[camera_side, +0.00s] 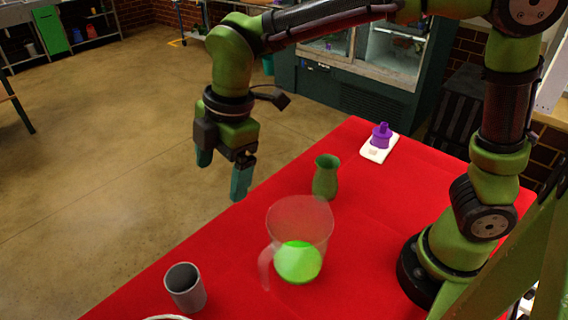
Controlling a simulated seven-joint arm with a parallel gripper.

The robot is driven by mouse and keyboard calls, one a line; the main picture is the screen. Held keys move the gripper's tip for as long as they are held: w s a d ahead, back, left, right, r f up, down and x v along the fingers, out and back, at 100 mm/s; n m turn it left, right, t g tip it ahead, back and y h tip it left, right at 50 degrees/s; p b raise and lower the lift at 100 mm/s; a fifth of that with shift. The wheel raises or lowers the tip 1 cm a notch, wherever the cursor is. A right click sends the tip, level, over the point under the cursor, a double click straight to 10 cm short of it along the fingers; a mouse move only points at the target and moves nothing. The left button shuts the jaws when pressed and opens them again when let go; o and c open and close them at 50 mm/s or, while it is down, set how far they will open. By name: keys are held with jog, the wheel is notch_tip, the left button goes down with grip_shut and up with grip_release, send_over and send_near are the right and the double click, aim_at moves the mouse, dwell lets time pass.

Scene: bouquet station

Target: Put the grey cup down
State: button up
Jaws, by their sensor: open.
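The grey cup (186,288) stands upright on the red table near the front left edge. My gripper (222,176) is open and empty, with its teal fingers pointing down. In the picture it is above and to the right of the cup, near the table's far left edge and apart from the cup.
A clear jug (299,226) with green liquid stands right of the cup. A green vase (326,178) stands behind it. A purple object (381,135) sits on a white pad (379,149) at the back. A white rim (166,318) shows at the bottom edge. Red table (366,226) is bare right of the jug.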

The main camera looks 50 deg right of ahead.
jog(key=s+d+r+m+t, duration=0.1)
jog(key=s+d+m+t, duration=0.1)
jog(key=s+d+m, duration=0.3)
jog(key=s+d+r+m+t, duration=0.2)
jog(key=s+d+m, duration=0.4)
jog(key=d+m, duration=0.8)
jog(key=shift+s+d+m+t, duration=0.3)
jog(key=shift+m+t, duration=0.5)
jog(key=shift+m, duration=0.4)
